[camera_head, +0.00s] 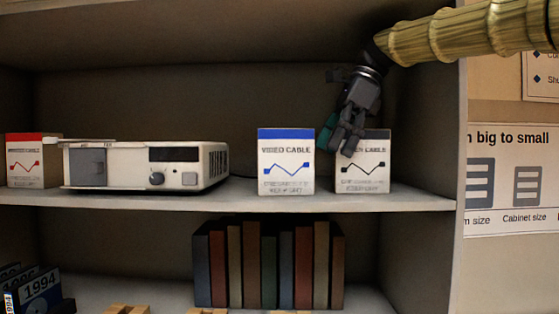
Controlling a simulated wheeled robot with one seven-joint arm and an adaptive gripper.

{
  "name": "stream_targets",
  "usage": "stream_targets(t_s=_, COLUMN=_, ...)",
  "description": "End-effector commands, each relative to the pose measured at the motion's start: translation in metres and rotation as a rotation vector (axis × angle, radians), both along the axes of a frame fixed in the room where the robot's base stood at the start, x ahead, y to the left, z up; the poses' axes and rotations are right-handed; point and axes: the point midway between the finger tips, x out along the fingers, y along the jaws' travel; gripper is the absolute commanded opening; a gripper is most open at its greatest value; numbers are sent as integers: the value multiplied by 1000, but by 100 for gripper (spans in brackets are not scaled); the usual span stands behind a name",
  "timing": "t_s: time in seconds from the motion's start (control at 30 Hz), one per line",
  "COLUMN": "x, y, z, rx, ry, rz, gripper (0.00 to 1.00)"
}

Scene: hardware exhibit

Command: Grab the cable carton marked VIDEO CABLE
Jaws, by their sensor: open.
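The carton marked VIDEO CABLE (286,180) is white with a blue top band and a blue zigzag line. It stands upright on the upper shelf (240,198), facing me. My gripper (337,143) is open and empty, pointing down, to the right of this carton. It overlaps the upper left of another white carton (365,178) with a dark zigzag line, whose label is partly hidden and shows only "CABLE" clearly. I cannot tell whether my gripper touches that carton.
A white and grey device (148,165) with a knob stands left on the shelf. Narrow gaps flank the blue-topped carton. The cabinet's right wall (425,140) stands beyond the right carton. Books (270,265) fill part of the lower shelf.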

Motion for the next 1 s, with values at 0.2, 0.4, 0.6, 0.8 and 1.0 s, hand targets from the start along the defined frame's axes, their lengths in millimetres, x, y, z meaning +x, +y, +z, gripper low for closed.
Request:
stream_targets(t_s=0.2, x=-3, y=-4, z=0, rx=-69, ry=20, rz=-31, gripper=80)
stream_targets(t_s=0.4, x=-5, y=28, z=1, rx=-68, ry=21, rz=-27, gripper=80)
stream_targets(t_s=0.6, x=-8, y=54, z=1, rx=-66, ry=20, rz=-28, gripper=80)
stream_targets(t_s=0.8, x=-9, y=63, z=-1, rx=-66, ry=19, rz=-30, gripper=80)
stream_targets(t_s=1.0, x=-11, y=84, z=2, rx=-66, ry=19, rz=-30, gripper=80)
